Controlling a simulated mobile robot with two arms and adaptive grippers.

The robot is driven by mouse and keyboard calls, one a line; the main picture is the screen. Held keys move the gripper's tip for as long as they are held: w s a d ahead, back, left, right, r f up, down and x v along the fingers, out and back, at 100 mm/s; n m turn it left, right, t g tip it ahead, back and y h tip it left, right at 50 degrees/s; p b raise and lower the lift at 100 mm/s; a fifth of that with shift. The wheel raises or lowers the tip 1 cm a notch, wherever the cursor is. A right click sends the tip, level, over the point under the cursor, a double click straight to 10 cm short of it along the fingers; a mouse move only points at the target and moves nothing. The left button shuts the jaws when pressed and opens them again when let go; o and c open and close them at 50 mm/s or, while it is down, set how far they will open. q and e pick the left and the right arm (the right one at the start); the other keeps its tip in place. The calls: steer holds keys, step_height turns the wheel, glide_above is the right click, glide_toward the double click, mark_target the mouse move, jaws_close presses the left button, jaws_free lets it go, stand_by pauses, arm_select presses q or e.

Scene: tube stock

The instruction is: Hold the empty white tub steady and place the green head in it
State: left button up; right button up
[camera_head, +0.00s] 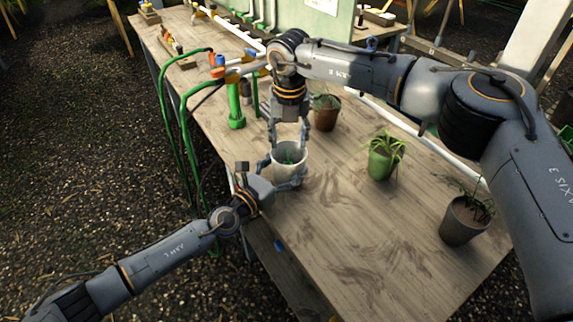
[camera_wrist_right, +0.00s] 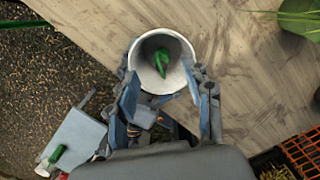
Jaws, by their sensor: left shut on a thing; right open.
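The white tub (camera_head: 289,162) stands upright on the wooden table near its left edge. My left gripper (camera_head: 279,172) is shut on the tub from its near side. The green head (camera_wrist_right: 161,62) lies inside the tub, seen through the open mouth in the right wrist view; a bit of green also shows inside it in the head view. My right gripper (camera_wrist_right: 165,95) is above the tub, its fingers open and apart, with nothing between them. The white tub (camera_wrist_right: 140,74) shows just beyond these fingertips. The tub's far lower side is hidden.
Potted plants stand to the right: a brown pot (camera_head: 326,118), a green pot (camera_head: 381,163) and a dark grey pot (camera_head: 462,222). A green pipe (camera_head: 236,108) and hoses are at the left edge. The table's near middle (camera_head: 350,230) is clear.

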step_height(320, 180, up, 12)
steer(key=s, duration=0.1)
steer(key=shift+s, duration=0.2)
stand_by(0.3)
arm_select(q)
steer(key=o, duration=1.2)
